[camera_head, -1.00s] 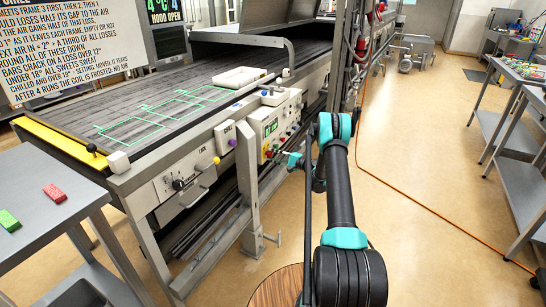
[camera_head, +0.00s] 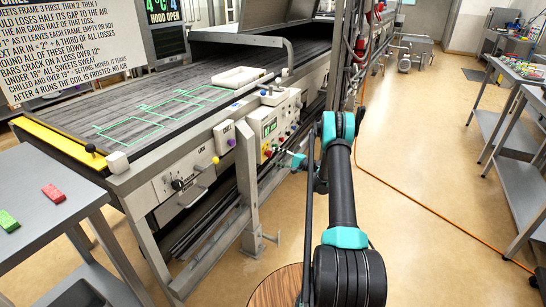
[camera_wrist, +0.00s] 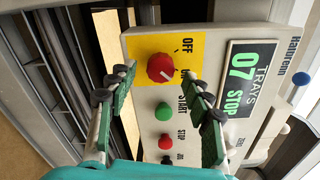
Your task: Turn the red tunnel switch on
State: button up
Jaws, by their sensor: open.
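The red tunnel switch (camera_wrist: 160,67) is a round red knob on a yellow plate (camera_wrist: 190,42) marked OFF. A small pale mark shows on its face towards the lower right in the wrist view; the second label is partly hidden by a finger. My gripper (camera_wrist: 157,77) is open, with one green-padded finger on each side of the knob in that view. No contact can be made out. In the head view my gripper (camera_head: 294,160) is at the front of the control box (camera_head: 268,124).
A green button (camera_wrist: 163,112) and a red button (camera_wrist: 165,142) lie close below the switch in the wrist view. The tray display (camera_wrist: 248,78) reads 07 STOP. A steel post (camera_head: 247,180) stands left of my gripper. Open floor lies to the right.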

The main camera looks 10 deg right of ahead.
jog(key=v, duration=0.9)
jog(key=shift+s+d, duration=0.2)
jog(key=shift+d, duration=0.1)
jog(key=shift+r, duration=0.1)
jog(key=s+a+r+n+g+h, duration=0.3)
jog(key=s+a+r, duration=0.2)
jog(key=a+r, duration=0.3)
jog(key=s+a+r+n+g+h, duration=0.3)
jog(key=s+r, duration=0.4)
jog(key=s, duration=0.6)
jog(key=s+d+n+h, duration=0.1)
jog(key=s+h, duration=0.2)
jog(key=s, duration=0.7)
jog(key=s+d+f+n+h, duration=0.1)
jog(key=s+d+n+h, duration=0.1)
jog(key=s, duration=0.8)
jog(key=s+d+n+h, duration=0.1)
jog(key=s+h, duration=0.2)
jog(key=s, duration=0.7)
jog(key=shift+s+d+f+h, duration=0.25)
jog(key=shift+d+f+h, duration=0.05)
jog(key=shift+d, duration=0.1)
